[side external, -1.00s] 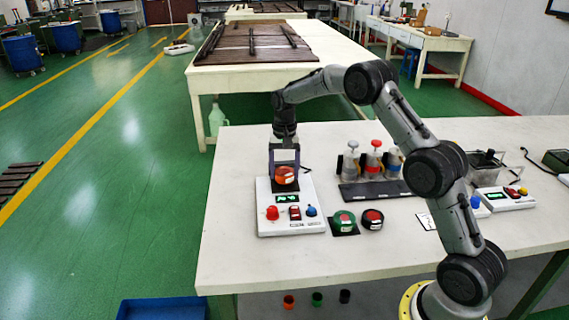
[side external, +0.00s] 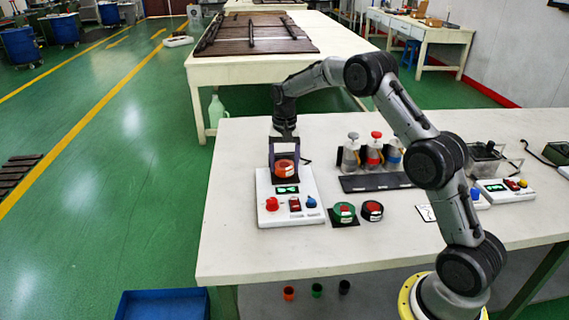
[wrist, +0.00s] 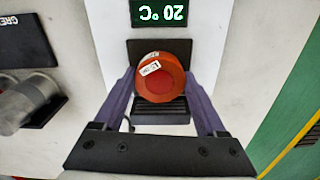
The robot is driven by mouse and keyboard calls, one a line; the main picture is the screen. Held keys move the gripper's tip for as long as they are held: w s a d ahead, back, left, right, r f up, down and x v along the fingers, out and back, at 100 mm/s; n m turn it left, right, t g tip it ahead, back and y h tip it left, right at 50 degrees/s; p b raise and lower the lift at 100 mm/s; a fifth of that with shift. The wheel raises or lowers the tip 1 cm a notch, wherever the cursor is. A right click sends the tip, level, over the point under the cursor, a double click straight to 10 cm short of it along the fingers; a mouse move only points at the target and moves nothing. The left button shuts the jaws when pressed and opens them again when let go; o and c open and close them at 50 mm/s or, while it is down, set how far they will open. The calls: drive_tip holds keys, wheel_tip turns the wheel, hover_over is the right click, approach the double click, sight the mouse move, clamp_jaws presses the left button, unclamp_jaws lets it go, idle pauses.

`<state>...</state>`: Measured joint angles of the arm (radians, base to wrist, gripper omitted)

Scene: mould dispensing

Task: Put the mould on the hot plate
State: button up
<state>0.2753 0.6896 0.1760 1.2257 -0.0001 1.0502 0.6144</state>
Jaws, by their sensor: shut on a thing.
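The mould is a round orange-red piece (side external: 285,169) with a white label. It also shows in the wrist view (wrist: 163,80), between the two purple fingers. My gripper (side external: 285,164) is shut on the mould, with one finger at each side. The hot plate is a white unit (side external: 313,215) with a dark heating surface, a green display, red and blue knobs. In the wrist view its dark plate (wrist: 135,48) lies behind and under the mould, and its display (wrist: 158,12) reads 20 °C. I cannot tell whether the mould touches the plate.
A green mould (side external: 343,212) and a black mould (side external: 372,210) with red centres sit right of the hot plate. Several dispenser bottles (side external: 373,153) stand on a dark rack behind. Another device (side external: 505,191) is at the right. Bare table lies in front.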

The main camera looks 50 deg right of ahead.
drive_tip(key=shift+f, duration=0.25)
drive_tip(key=o, duration=1.5)
drive_tip(key=shift+c, duration=0.2)
drive_tip(key=shift+r, duration=3.5)
